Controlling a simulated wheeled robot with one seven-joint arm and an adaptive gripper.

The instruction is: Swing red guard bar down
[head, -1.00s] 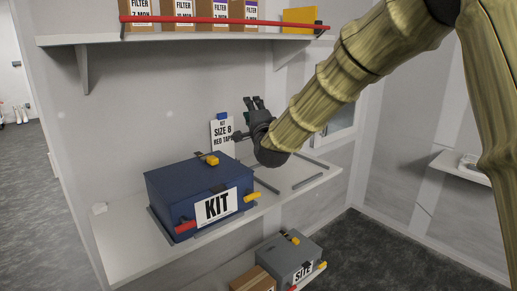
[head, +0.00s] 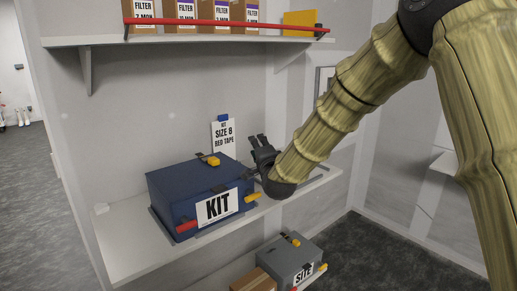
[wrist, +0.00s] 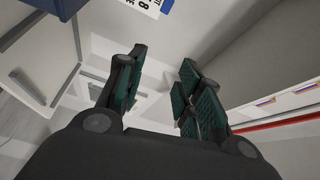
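The red guard bar (head: 220,22) runs level across the front of the upper shelf (head: 190,40), before the filter boxes. In the wrist view a red bar (wrist: 280,123) shows at the right edge. My gripper (head: 259,142) is in front of the back wall, below the upper shelf and just right of the blue kit box. It is well below the bar and apart from it. In the wrist view its two fingers (wrist: 158,80) stand apart with nothing between them.
The blue KIT box (head: 185,185) with yellow and red handles sits on the middle shelf (head: 125,245). A tag reading "size 8 red tape" (head: 223,138) stands behind it. Filter boxes (head: 185,10) and a yellow item (head: 298,20) are on the upper shelf. A grey SITE box (head: 290,258) is below.

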